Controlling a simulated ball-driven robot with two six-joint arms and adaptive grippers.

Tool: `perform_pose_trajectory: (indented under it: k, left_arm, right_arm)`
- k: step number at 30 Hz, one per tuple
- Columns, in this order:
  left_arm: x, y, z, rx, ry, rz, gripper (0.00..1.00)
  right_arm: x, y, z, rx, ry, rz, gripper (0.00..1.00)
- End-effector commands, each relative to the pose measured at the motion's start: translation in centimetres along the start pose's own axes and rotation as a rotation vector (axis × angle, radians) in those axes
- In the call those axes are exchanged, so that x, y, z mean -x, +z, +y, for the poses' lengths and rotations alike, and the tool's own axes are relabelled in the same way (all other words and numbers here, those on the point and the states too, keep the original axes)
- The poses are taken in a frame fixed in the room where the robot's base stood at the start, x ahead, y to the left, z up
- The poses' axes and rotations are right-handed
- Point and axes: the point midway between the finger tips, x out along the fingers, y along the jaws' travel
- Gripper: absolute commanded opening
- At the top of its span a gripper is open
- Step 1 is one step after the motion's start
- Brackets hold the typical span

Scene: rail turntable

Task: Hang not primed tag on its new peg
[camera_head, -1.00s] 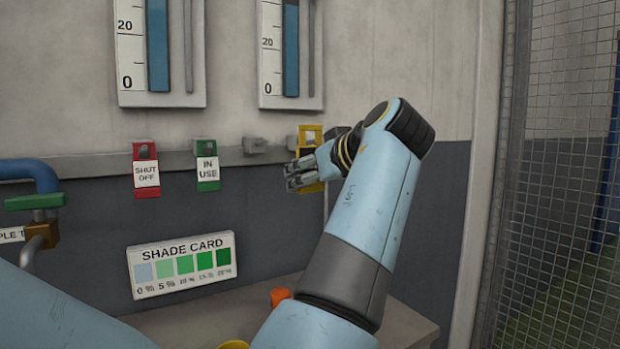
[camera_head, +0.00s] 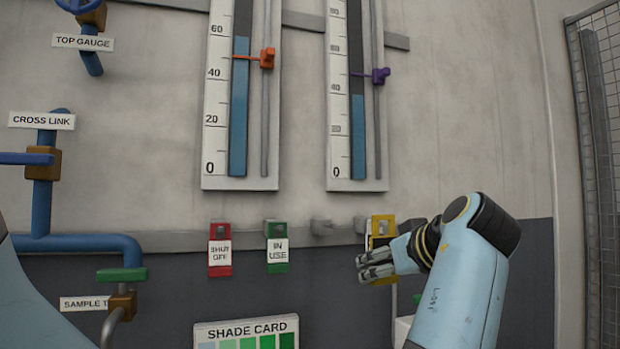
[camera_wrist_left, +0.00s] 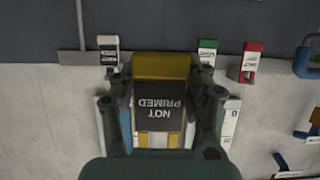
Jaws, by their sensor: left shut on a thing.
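The not primed tag (camera_wrist_left: 158,105) is yellow with a black panel and upside-down white lettering in the left wrist view. In the head view it shows as a yellow tag (camera_head: 381,224) at the right of the peg rail. My left gripper (camera_head: 374,266) is shut on this tag, with a finger on each side of it in the wrist view (camera_wrist_left: 163,110). An empty grey peg (camera_head: 322,227) is left of the tag, and another grey peg (camera_head: 360,224) is close beside it. I cannot tell whether the tag is on a peg. My right gripper is not in view.
A red SHUT OFF tag (camera_head: 220,250) and a green IN USE tag (camera_head: 277,247) hang further left on the rail (camera_head: 180,241). Two gauges (camera_head: 240,100) are above. A shade card (camera_head: 246,332) is below. Blue pipes (camera_head: 45,205) are at left, a mesh fence (camera_head: 598,130) at far right.

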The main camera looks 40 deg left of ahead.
Motion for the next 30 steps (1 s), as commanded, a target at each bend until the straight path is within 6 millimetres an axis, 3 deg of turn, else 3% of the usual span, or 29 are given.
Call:
perform_pose_trajectory:
  k: [12,16,21,24,26,30]
  left_arm:
    - [-4.8,-1.4,0.1,-0.001,0.003,-0.004,0.26]
    - [-6.1,-0.5,-0.1,-0.016,0.037,-0.005,0.26]
    - [-8.8,4.5,-1.1,-0.101,0.232,-0.002,0.26]
    - [-9.3,7.7,-1.6,-0.177,0.411,0.002,0.26]
    - [-8.8,9.5,-1.8,-0.225,0.527,0.003,0.26]
    - [-5.9,13.4,-2.5,-0.338,0.797,0.005,0.26]
  right_arm:
    - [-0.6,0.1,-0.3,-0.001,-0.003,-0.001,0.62]
    - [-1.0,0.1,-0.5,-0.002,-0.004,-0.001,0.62]
    - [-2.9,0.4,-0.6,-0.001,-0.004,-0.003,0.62]
    - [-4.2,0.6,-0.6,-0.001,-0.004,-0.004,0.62]
    - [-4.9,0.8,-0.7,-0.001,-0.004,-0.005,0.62]
    - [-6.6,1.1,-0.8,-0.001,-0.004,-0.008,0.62]
